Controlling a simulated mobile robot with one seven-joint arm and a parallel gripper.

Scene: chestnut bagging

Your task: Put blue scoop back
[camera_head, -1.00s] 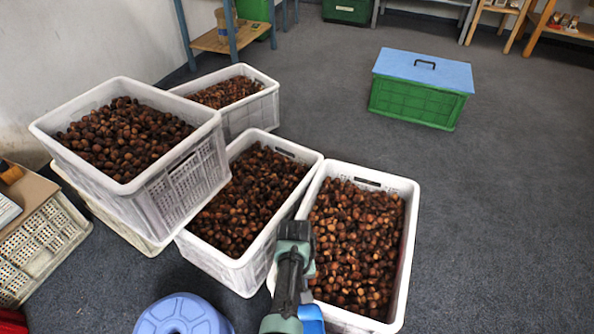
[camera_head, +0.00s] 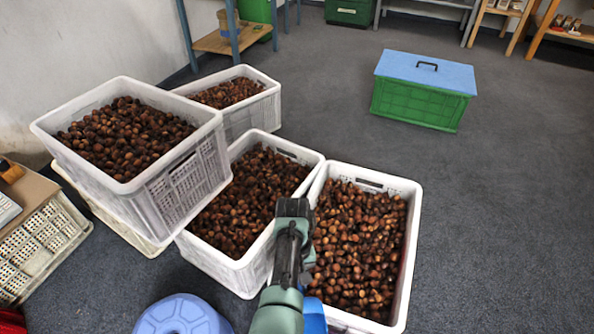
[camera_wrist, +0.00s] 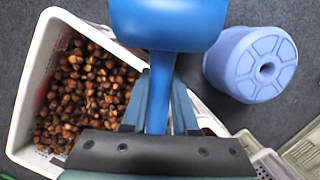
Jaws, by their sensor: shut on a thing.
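The blue scoop (camera_wrist: 170,22) is in my gripper (camera_wrist: 160,105), which is shut on its handle in the wrist view. The scoop's bowl lies beyond the fingertips, and its inside cannot be seen. In the head view my arm hides most of the scoop; a blue patch (camera_head: 315,316) shows beside the arm at the bottom. The front right white crate (camera_head: 411,230) is full of chestnuts; it also shows at left in the wrist view (camera_wrist: 28,80). My gripper is over the crates' near side.
More white crates of chestnuts stand to the left, one (camera_head: 190,190) stacked high. A blue round stool (camera_head: 183,315) is at the bottom; it also shows in the wrist view (camera_wrist: 250,64). A green box with a blue lid (camera_head: 424,90) stands on open floor at back right.

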